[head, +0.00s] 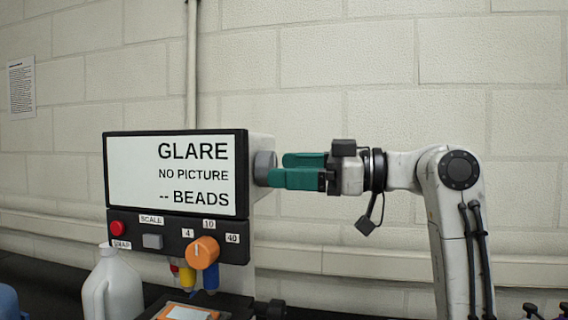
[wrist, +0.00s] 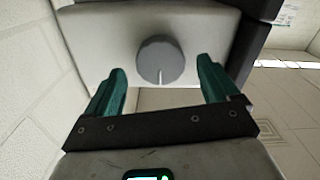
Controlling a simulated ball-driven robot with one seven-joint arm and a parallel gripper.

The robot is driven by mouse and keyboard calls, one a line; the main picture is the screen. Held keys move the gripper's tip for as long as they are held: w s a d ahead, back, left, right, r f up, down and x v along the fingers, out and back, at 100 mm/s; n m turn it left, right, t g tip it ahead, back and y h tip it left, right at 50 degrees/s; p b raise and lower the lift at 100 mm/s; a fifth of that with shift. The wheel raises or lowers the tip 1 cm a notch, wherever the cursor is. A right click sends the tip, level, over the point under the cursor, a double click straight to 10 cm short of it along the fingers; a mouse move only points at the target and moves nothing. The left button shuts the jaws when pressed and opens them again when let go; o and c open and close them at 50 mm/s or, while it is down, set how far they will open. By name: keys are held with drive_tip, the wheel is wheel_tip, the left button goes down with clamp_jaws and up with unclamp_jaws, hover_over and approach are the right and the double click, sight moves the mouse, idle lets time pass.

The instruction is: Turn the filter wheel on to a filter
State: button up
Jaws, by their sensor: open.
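The filter wheel (head: 264,168) is a grey round knob on the right side of the display box. In the wrist view the knob (wrist: 161,60) has a white pointer line toward its lower edge. My gripper (head: 272,170) has green fingers and is open beside the knob; in the wrist view its fingers (wrist: 160,72) stand left and right of it, apart from its sides. The box's screen (head: 175,174) reads "GLARE", "NO PICTURE" and "-- BEADS". No filter marks are readable around the knob.
Below the screen are a red button (head: 118,228), a grey button (head: 152,241) and an orange dial (head: 203,252) marked 4, 10 and 40. A white jug (head: 113,290) stands at the front left. A pipe (head: 191,60) runs up the wall behind. Space right of the box is free around my arm.

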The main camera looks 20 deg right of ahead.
drive_tip(key=shift+x, duration=0.8)
drive_tip(key=shift+c, duration=0.2)
drive_tip(key=c, duration=1)
